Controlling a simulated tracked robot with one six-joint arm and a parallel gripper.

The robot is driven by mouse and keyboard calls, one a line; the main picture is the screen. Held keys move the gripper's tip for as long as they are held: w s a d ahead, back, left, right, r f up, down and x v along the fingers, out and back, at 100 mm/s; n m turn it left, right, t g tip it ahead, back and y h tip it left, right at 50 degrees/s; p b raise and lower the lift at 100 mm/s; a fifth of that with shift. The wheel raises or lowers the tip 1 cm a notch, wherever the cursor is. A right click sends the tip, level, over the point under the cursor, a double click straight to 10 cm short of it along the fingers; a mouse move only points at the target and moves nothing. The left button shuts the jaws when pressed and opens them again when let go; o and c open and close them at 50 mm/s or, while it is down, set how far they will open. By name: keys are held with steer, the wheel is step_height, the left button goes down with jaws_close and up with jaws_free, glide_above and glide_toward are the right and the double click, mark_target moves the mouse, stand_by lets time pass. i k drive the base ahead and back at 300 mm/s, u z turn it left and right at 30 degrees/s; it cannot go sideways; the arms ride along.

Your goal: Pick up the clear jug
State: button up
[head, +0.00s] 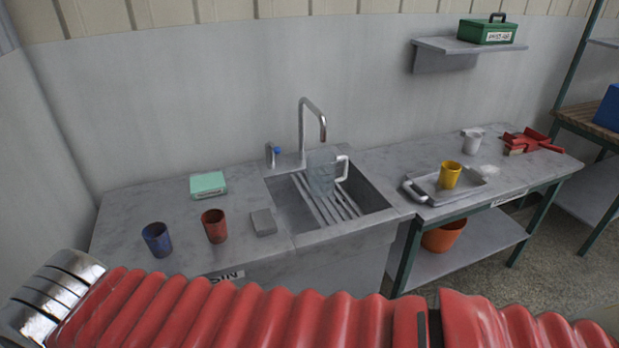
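The clear jug (321,173) stands in the sink (282,207), on the slatted rack below the tap. It is see-through and bluish, with a pale handle on its right side. It looks upright. My gripper is not in view in the head view, so its distance from the jug does not show.
A curved tap (303,125) rises behind the jug. Left of the sink are a blue cup (157,240), a red cup (214,226), a grey block (263,222) and a green box (208,185). On the right, a tray (425,190) holds a yellow cup (449,175).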

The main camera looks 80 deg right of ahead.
mark_target(329, 173)
steer(key=u, duration=0.1)
steer(key=k, duration=1.75)
steer(key=z, duration=1.4)
steer(key=i, duration=0.9)
steer(key=z, duration=0.05)
